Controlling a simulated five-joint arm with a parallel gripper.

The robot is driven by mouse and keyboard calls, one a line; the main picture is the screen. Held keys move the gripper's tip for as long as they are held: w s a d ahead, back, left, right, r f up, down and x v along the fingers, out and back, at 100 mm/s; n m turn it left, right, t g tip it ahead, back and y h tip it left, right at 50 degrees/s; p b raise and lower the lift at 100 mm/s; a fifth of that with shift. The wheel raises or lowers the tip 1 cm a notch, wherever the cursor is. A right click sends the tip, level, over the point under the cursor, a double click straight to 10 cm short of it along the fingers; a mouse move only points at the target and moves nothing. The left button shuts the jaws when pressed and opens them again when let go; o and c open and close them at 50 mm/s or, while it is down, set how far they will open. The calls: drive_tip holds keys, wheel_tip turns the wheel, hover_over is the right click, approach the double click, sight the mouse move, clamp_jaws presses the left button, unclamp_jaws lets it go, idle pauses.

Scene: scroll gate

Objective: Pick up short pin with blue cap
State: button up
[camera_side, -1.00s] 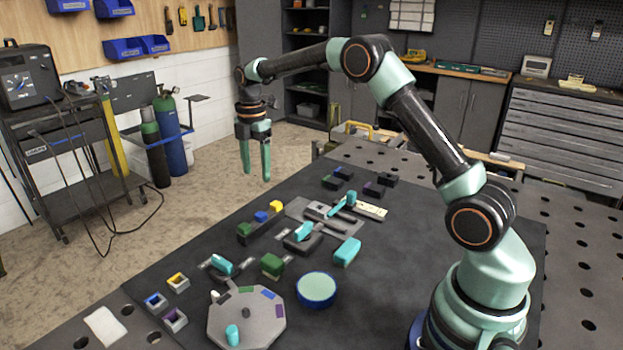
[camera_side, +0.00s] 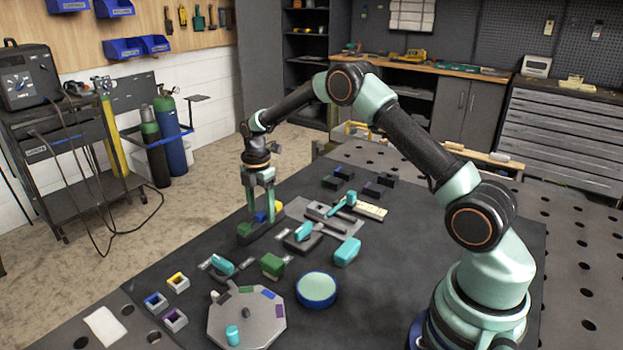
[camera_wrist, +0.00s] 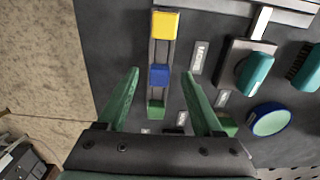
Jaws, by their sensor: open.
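The blue-capped pin (camera_wrist: 158,75) stands in a narrow dark rack (camera_wrist: 153,52), between a yellow-capped pin (camera_wrist: 165,24) and a green-capped pin (camera_wrist: 155,108). Only its square cap shows clearly in the wrist view; its shaft is hidden. In the side view the blue cap (camera_side: 260,217) is partly covered by my fingers. My gripper (camera_side: 260,214) points down over the rack, open and empty. In the wrist view its two green fingers (camera_wrist: 160,73) lie left and right of the blue cap, with a gap on each side. I cannot tell the exact fingertip height.
To the right of the rack are a plate with cyan-handled parts (camera_side: 305,230) and a cyan block (camera_side: 347,251). A round cyan-topped disc (camera_side: 317,288) and a grey octagonal plate (camera_side: 262,322) lie nearer the camera. Small square holders (camera_side: 156,302) sit front left.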

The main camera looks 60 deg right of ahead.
drive_tip(key=shift+f, duration=0.4)
drive_tip(key=shift+c, duration=0.3)
clamp_jaws()
drive_tip(key=shift+r, duration=0.1)
